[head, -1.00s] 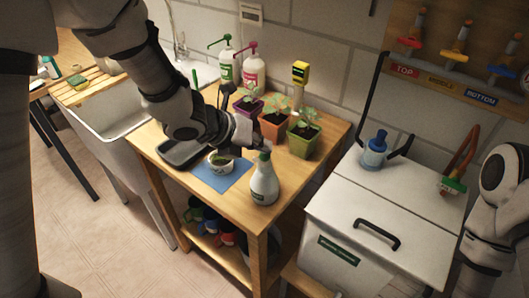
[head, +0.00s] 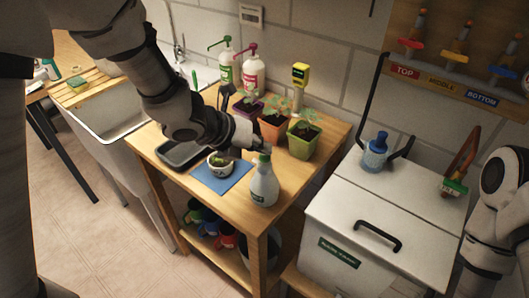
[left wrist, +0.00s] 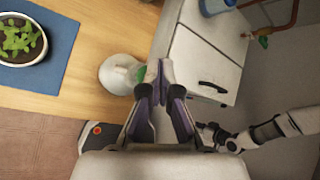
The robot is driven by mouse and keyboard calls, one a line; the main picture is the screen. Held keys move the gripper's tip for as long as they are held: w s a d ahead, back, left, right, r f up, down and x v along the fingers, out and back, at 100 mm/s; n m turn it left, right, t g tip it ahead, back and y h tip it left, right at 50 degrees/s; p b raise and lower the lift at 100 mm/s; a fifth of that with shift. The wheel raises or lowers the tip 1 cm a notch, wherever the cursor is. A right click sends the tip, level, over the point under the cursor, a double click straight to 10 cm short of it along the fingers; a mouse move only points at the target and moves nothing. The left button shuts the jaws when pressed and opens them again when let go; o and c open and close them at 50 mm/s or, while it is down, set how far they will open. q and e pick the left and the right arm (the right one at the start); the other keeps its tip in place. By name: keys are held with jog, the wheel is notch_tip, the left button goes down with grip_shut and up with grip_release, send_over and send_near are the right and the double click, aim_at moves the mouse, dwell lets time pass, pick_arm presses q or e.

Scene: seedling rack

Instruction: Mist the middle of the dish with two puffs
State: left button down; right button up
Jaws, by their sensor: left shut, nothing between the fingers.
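The dish (head: 221,166) is a small white bowl with green seedlings, on a blue mat (head: 208,181) on the wooden table. It also shows in the left wrist view (left wrist: 42,46), at the top left. A pale spray bottle (head: 263,188) with a green collar stands upright at the table's front right, right of the mat; the left wrist view shows it from above (left wrist: 114,76). My left gripper (head: 266,148) is shut and empty at the bottle's head; I cannot tell whether it touches. My right arm is at the right edge; its end (left wrist: 208,133) is small and dark in the wrist view.
Potted seedlings (head: 304,140) stand behind the bottle, with pump bottles (head: 253,72) and a yellow meter (head: 300,75) further back. A dark tray (head: 183,153) lies left of the dish. A white chest (head: 385,205) with a blue bottle (head: 375,152) stands right, across a gap.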

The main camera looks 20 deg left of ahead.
aim_at(262, 156)
pick_arm(q)
jog(key=shift+r, duration=0.1)
notch_tip(262, 156, up, 6)
jog(key=p, duration=0.5)
dwell(0.4)
dwell(1.5)
